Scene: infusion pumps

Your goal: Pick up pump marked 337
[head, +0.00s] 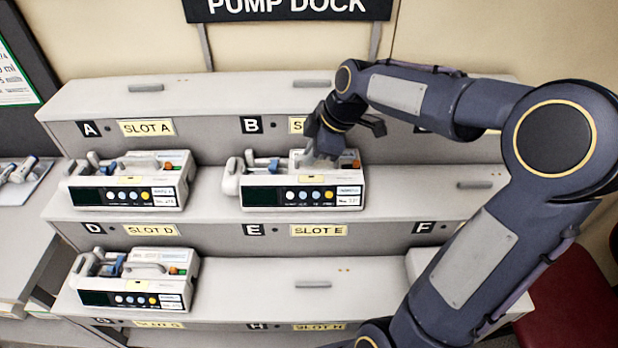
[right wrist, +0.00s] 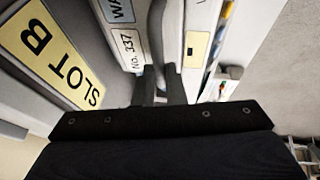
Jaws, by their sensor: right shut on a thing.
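The pump marked 337 (head: 290,195) stands on the dock's middle shelf, below the SLOT B label, in the head view. It is a white box with a dark screen and coloured buttons. Its "No. 337" label (right wrist: 129,50) is readable in the right wrist view. My right gripper (head: 325,155) reaches down over the pump's top. In the right wrist view its fingers (right wrist: 160,85) are shut on the grey carrying handle (right wrist: 156,35). The pump appears upright on the shelf; whether it has lifted at all I cannot tell. My left gripper is not in view.
Another pump (head: 130,190) stands left on the same shelf under SLOT A. A third pump (head: 135,290) stands on the lower shelf under SLOT D. The shelf (head: 430,187) right of the pump is clear. A red chair (head: 575,305) is at the right.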

